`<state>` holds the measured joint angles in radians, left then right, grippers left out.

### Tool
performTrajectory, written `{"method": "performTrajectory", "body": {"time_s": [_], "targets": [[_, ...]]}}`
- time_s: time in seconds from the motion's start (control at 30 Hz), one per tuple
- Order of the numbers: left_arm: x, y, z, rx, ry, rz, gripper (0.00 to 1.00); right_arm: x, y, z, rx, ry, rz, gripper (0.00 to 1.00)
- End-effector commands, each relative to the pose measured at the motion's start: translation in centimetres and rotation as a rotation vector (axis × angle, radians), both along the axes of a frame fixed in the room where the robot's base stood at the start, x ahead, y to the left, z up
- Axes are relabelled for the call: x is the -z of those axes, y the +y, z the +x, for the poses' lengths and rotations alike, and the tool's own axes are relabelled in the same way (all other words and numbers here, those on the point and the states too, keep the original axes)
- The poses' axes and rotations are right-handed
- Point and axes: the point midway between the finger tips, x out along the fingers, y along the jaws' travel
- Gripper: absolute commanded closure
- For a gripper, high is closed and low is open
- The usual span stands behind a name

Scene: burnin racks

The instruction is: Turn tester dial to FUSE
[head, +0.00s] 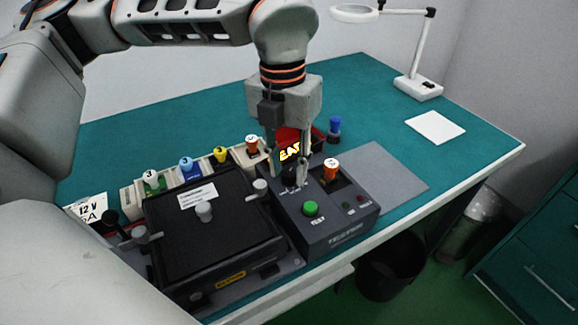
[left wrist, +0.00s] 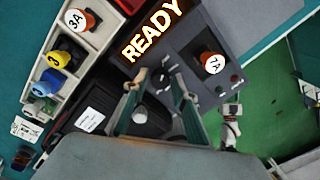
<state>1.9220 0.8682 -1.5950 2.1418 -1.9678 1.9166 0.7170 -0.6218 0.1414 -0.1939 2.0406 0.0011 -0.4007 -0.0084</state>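The tester (head: 345,218) is a dark grey box at the front of the bench. Its black dial (head: 291,174) sits on the top left and also shows in the left wrist view (left wrist: 162,75). The dial's setting is too small to read. My left gripper (head: 289,168) points down over the dial, fingers apart on either side of it; a gap shows between them in the left wrist view (left wrist: 160,82). Whether they touch the dial I cannot tell. The lit display (left wrist: 150,30) reads READY; the gripper partly hides it in the head view.
An orange-topped fuse (head: 331,168) stands in the tester, behind the green TEST button (head: 311,209). A black-lidded box (head: 210,235) adjoins on the left. A tray of coloured fuses (head: 186,165) lies behind it. A grey mat (head: 385,178) to the right is clear.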

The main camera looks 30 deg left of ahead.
Motion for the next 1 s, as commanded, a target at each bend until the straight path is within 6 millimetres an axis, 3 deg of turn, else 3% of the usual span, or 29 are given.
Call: {"method": "performTrajectory", "body": {"time_s": [0.33, 0.47, 1.0], "targets": [[0.5, 0.0, 0.0, -0.001, -0.001, 0.000, 0.73, 0.0, -0.1, 0.1, 0.001, -0.001, -0.002, 0.60], [0.5, 0.0, 0.0, -0.001, -0.001, 0.000, 1.00, 0.0, -0.1, 0.1, 0.001, -0.001, -0.002, 0.60], [0.2, 0.0, 0.0, 0.118, -0.001, 0.000, 1.00, -1.2, 0.1, 0.6, 0.003, -0.015, 0.006, 0.60]]}}
